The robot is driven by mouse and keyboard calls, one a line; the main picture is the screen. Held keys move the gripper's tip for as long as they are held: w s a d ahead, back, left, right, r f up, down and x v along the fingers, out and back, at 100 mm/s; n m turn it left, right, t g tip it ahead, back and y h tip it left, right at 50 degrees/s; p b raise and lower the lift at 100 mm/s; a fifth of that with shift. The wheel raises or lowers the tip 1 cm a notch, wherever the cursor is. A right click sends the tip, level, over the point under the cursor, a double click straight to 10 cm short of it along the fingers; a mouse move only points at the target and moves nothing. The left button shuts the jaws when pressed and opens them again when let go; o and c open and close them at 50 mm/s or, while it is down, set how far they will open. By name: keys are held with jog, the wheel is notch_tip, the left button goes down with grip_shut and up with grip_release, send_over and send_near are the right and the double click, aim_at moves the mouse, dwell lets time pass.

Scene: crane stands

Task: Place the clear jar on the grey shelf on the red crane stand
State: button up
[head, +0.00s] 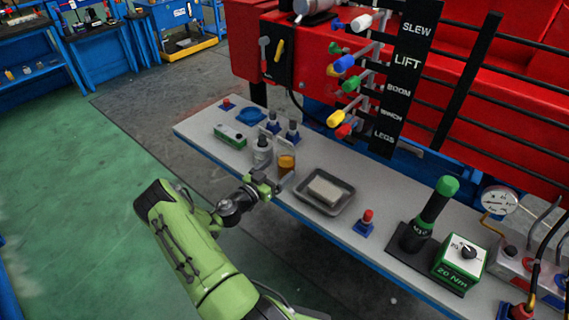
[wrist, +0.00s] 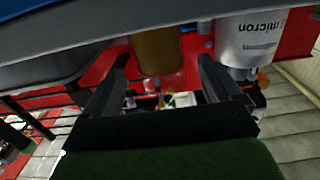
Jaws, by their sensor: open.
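The clear jar (head: 286,162) holds an amber content and stands upright near the front edge of the grey shelf (head: 388,205), against the red crane stand (head: 460,95). My gripper (head: 274,184) is at the shelf's front edge, just in front of the jar. In the wrist view, which looks upside down, the jar (wrist: 157,54) shows between and beyond the two fingers of my gripper (wrist: 163,68). The fingers are apart, with a gap to the jar on each side. Contact cannot be seen. Part of the jar's lower front is hidden by my gripper in the head view.
A silver can marked "micron" (wrist: 250,42) stands close beside the jar; it also shows in the head view (head: 262,152). A dark tray (head: 325,192) with a pale block lies to the right. A green-topped tool (head: 436,205) stands farther right. Coloured levers hang above the shelf.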

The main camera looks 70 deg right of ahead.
jog(key=w+a+r+n+t+y, duration=0.2)
jog(key=w+a+r+y, duration=0.15)
jog(key=a, duration=0.55)
jog(key=w+a+r+n+t+y, duration=0.25)
jog(key=w+a+r, duration=0.25)
jog(key=a, duration=0.4)
jog(key=w+a+r+n+t+y, duration=0.2)
jog(key=w+a+r+y, duration=0.25)
jog(key=a, duration=0.45)
jog(key=s+a+r+n+t+y, duration=0.25)
jog(key=a+r+n, duration=0.2)
jog(key=a, duration=0.25)
jog(key=s+a+r+n+t+y, duration=0.2)
jog(key=s+a+r+n, duration=0.15)
jog(key=a+n, duration=0.35)
jog(key=s+a+r+n+t+y, duration=0.25)
jog(key=s+a+n, duration=0.2)
jog(key=a, duration=0.35)
notch_tip(320, 180, up, 10)
jog(key=p, duration=1)
jog(key=shift+w+f+g+h, duration=0.2)
jog(key=shift+w+g+h, duration=0.2)
jog(key=shift+g+h, duration=0.05)
jog(key=shift+d, duration=0.1)
